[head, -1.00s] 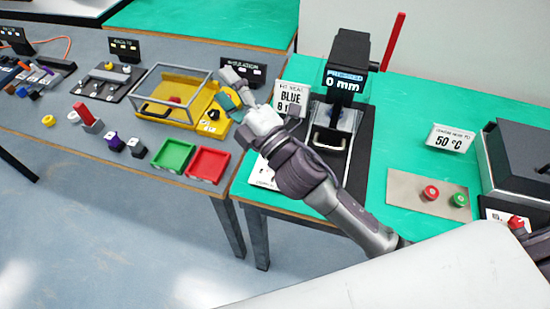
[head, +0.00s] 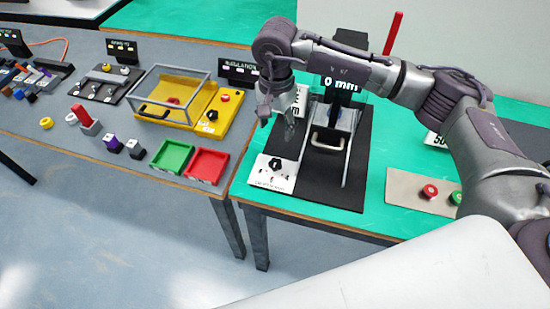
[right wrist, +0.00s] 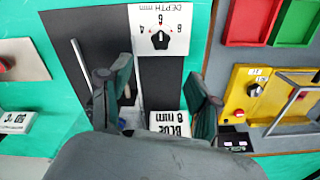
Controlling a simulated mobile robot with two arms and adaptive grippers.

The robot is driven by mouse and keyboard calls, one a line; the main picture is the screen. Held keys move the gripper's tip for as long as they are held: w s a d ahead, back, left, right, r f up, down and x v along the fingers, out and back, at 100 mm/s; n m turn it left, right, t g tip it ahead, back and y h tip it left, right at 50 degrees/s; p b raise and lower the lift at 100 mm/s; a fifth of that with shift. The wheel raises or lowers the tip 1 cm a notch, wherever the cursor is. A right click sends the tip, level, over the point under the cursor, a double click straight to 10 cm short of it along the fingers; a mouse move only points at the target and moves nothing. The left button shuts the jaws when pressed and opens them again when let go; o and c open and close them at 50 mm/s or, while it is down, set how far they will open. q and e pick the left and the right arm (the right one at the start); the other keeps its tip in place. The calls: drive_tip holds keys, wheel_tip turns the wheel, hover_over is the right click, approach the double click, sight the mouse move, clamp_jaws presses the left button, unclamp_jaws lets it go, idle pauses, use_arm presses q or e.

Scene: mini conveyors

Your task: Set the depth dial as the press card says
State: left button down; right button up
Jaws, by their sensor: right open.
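The depth dial (head: 275,164) is a black knob on a white plate at the front left of the press. It also shows in the right wrist view (right wrist: 160,38), under the word DEPTH, with small numbers around it; its exact setting is hard to read. The press card reads BLUE 8 mm in the right wrist view (right wrist: 170,123); in the head view my gripper and arm largely cover it. The press (head: 355,160) display reads 0 mm. My right gripper (head: 277,118) is open and empty, above and behind the dial, apart from it. My left gripper is out of view.
A red lever (head: 393,33) rises behind the press. A green tray (head: 172,157) and a red tray (head: 207,166) lie left of the dial, near a yellow guarded station (head: 214,115). A plate with red and green buttons (head: 405,188) is to the right.

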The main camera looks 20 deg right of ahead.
sight(275, 162)
wheel_tip(275, 162, down, 14)
drive_tip(key=p, duration=0.3)
drive_tip(key=shift+r, duration=0.2)
drive_tip(key=shift+a, duration=0.1)
drive_tip(key=c, duration=1.2)
